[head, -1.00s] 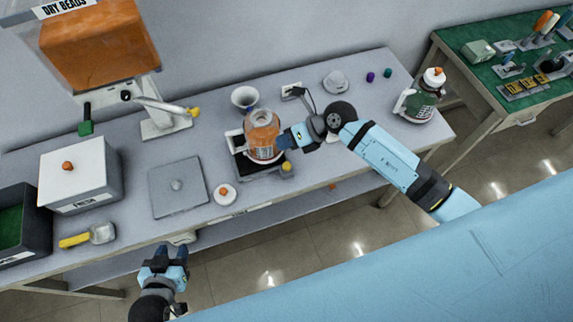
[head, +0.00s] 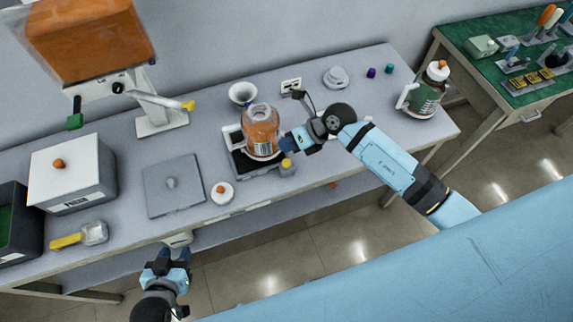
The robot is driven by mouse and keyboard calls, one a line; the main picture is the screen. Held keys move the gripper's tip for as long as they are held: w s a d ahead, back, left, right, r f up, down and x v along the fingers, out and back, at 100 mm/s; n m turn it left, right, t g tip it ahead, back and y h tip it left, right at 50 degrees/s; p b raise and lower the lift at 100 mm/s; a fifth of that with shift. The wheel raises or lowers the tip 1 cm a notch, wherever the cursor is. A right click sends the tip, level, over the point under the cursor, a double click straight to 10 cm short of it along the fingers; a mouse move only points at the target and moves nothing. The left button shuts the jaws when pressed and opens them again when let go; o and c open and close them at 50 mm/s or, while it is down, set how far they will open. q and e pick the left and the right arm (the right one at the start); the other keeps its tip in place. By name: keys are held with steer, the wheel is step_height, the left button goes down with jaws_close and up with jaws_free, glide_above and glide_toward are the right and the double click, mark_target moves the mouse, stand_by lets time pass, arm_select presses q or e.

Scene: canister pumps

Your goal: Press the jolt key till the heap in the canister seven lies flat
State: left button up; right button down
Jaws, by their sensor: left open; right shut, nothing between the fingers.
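A clear canister (head: 262,131) with an orange heap inside stands on a dark low device (head: 262,167) on the table. No readable number shows on it, and the top of its heap is too small to judge. A yellow-orange key (head: 287,163) sits at the device's right front corner. My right gripper (head: 286,147) is shut and empty, its tips close to the key at the canister's right side. I cannot tell whether it touches the key. My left gripper (head: 174,256) is open and empty, in front of the table's front edge.
A white lid with an orange knob (head: 222,193) and a grey plate (head: 174,185) lie left of the device. A white funnel (head: 242,93) stands behind it. A lidded box (head: 72,172), a scoop (head: 82,236) and a bead hopper (head: 90,40) are left. A green-filled canister (head: 428,92) stands right.

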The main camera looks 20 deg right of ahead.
mark_target(288, 161)
step_height(288, 161, down, 4)
steer(key=shift+b, duration=1.05)
steer(key=shift+f, duration=0.35)
stand_by(0.8)
steer(key=shift+f, duration=0.4)
steer(key=shift+f+b, duration=0.65)
steer(key=shift+f, duration=0.05)
stand_by(0.7)
steer(key=shift+r, duration=0.15)
steer(key=shift+r+p, duration=1)
steer(key=shift+p, duration=0.05)
